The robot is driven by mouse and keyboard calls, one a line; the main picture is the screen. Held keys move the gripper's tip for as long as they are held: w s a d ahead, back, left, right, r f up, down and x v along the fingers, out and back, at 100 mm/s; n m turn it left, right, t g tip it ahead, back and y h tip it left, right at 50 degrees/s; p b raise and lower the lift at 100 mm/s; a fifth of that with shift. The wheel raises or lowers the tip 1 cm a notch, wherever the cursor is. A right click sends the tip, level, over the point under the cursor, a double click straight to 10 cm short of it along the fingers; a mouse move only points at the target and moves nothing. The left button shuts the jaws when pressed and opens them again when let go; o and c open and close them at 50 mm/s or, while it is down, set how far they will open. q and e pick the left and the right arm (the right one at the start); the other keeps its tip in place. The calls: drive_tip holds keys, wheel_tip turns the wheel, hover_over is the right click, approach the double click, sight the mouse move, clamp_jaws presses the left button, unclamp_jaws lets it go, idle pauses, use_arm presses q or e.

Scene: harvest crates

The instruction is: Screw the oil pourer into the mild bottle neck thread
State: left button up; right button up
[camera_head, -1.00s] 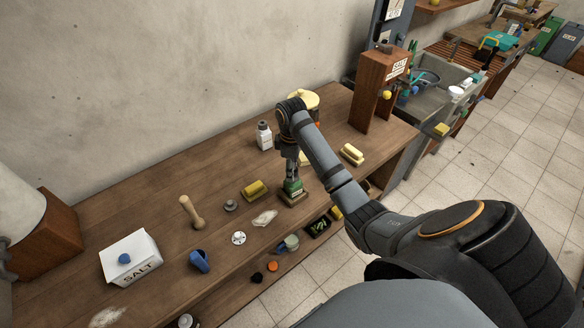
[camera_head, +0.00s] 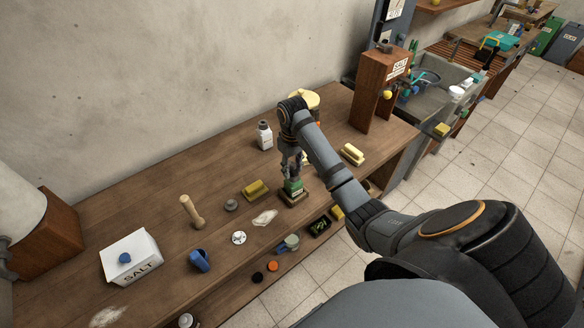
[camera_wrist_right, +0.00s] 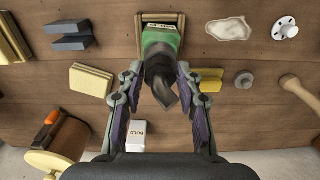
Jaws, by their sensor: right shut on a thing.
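A green bottle (camera_head: 293,187) stands upright in a small wooden holder (camera_head: 294,203) on the workbench; it also shows in the right wrist view (camera_wrist_right: 160,42). A dark grey oil pourer (camera_wrist_right: 163,88) with a slanted spout is at the bottle's top. My right gripper (camera_wrist_right: 158,84) is above the bottle, shut on the pourer with a finger on either side; it also shows in the head view (camera_head: 290,168). The neck thread is hidden, so I cannot tell how far the pourer is seated. My left gripper is not in view.
A white bottle (camera_head: 265,136) stands behind. A wooden salt stand (camera_head: 370,92) is at the right.

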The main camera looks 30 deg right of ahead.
drive_tip(key=m, duration=0.2)
drive_tip(key=shift+d+m, duration=0.1)
drive_tip(key=shift+m, duration=0.3)
drive_tip(key=o, duration=1.2)
drive_tip(key=shift+c, duration=0.2)
drive_tip(key=shift+o, duration=0.2)
drive_tip(key=o, duration=0.5)
